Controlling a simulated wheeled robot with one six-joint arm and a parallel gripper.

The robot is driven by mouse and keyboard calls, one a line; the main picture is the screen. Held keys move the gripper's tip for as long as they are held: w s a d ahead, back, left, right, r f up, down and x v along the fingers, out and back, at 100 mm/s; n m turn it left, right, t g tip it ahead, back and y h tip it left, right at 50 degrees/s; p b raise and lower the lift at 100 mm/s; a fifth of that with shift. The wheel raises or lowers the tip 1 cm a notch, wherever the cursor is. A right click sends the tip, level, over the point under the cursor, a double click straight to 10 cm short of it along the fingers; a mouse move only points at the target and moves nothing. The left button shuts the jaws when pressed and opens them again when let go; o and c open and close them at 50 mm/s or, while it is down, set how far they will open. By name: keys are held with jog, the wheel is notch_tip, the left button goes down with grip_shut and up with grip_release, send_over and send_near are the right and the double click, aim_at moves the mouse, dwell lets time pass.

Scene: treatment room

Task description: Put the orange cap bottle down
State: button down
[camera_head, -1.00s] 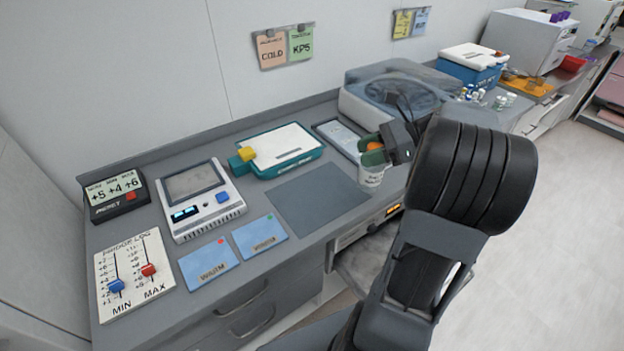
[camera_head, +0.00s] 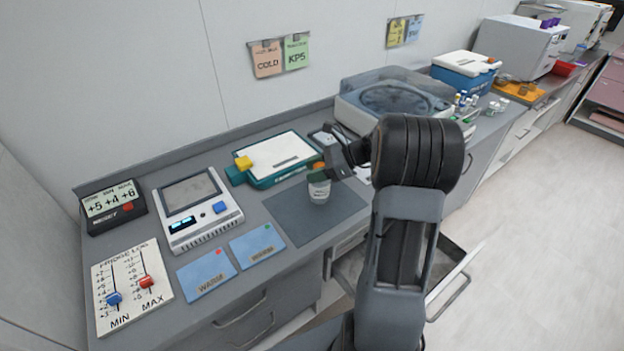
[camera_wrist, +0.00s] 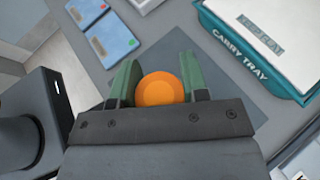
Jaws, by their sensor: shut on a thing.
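The orange cap bottle (camera_head: 319,190) is a small white bottle with a label, upright at the right part of the dark grey mat (camera_head: 288,217). Its orange cap shows in the wrist view (camera_wrist: 160,89) between the two green fingers. My gripper (camera_head: 318,172) is shut on the bottle near its cap, reaching in from the right. In the head view the bottle is over the mat; I cannot tell whether its base touches it. The fingers hide part of the cap.
The teal carry tray (camera_head: 282,178) with a white top lies just behind the mat. Two blue cards (camera_head: 207,273) lie to the left, by a white device (camera_head: 196,207). A centrifuge-like machine (camera_head: 392,100) stands at the back right. An open drawer (camera_head: 450,275) juts out below the counter. Most of the mat is bare.

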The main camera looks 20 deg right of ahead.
jog(key=shift+w+a+f, duration=0.2)
jog(key=shift+f, duration=0.15)
jog(key=shift+f+p, duration=0.3)
jog(key=shift+f, duration=1.25)
jog(key=shift+f, duration=0.1)
jog(key=c, duration=0.6)
grip_release()
